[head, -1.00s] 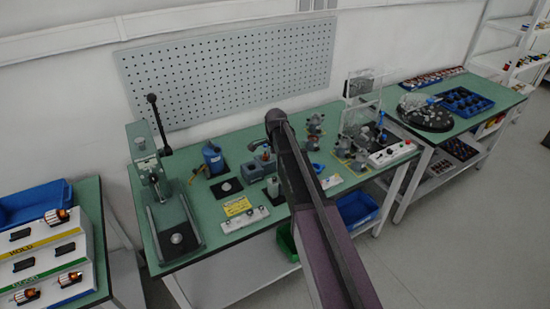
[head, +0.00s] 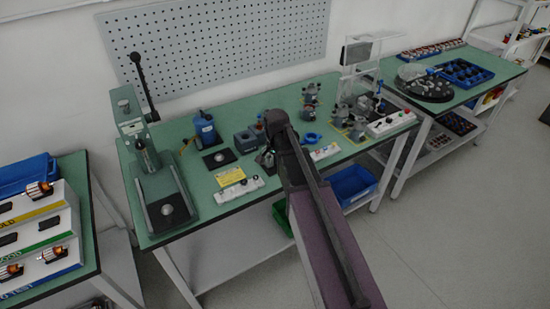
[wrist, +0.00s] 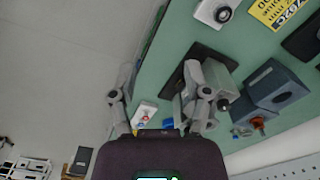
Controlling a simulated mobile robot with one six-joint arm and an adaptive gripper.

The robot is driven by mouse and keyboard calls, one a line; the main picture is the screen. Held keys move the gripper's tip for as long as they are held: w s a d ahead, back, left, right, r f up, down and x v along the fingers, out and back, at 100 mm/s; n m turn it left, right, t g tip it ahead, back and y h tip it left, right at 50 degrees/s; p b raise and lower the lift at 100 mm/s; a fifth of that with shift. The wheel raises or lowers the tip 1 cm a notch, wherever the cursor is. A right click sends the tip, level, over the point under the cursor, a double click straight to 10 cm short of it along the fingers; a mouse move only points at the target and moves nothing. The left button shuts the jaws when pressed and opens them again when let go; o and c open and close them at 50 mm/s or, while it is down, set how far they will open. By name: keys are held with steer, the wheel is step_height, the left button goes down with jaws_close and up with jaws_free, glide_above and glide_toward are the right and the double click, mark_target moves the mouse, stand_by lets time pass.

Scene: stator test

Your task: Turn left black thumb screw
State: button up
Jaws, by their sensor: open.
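In the wrist view my gripper (wrist: 160,92) is open, with its two grey fingers apart and nothing held between them. A grey metal fixture (wrist: 216,76) on a black base plate (wrist: 202,53) is at the right finger, which partly covers it. I cannot tell whether finger and fixture touch. A small dark knob (wrist: 222,104) shows on the fixture; I cannot tell whether it is the left black thumb screw. In the head view my arm hides most of this spot, and no thumb screw can be made out.
A blue-grey block (wrist: 278,88) stands right of the fixture. A white switch box (wrist: 215,10) and a yellow label (wrist: 272,10) lie near the bench edge. In the head view a lever press (head: 160,180) stands at the left of the green bench (head: 215,210).

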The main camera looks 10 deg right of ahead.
steer(key=s+f+n+b, duration=0.9)
steer(key=s+f+b, duration=0.2)
steer(key=s, duration=0.4)
steer(key=shift+f, duration=0.3)
steer(key=shift+s, duration=0.1)
stand_by(0.5)
